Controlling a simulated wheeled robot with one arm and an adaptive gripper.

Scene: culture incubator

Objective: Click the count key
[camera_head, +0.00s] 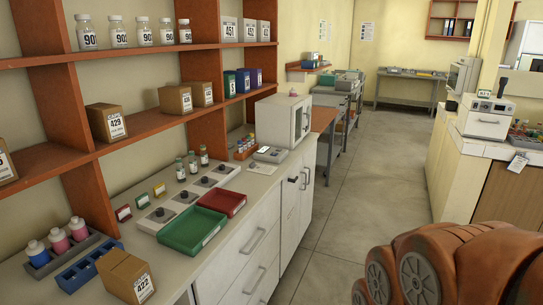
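I cannot make out a key marked count anywhere in this view. A small flat grey device (270,154) with a darker top lies on the left bench, in front of a white box-shaped appliance (284,120). It is too small to read any keys on it. A white machine (486,116) with a small greenish display on top stands on the right counter. My gripper is not in view. An orange-brown ribbed part with round grey discs, which appears to be my arm, fills the bottom right corner.
The left bench holds a green tray (192,231), a red tray (222,202), a box marked 422 (125,277) and several small bottles. Orange shelves (130,146) with boxes and jars hang above it. The grey floor aisle (357,190) between the bench and the right counter is clear.

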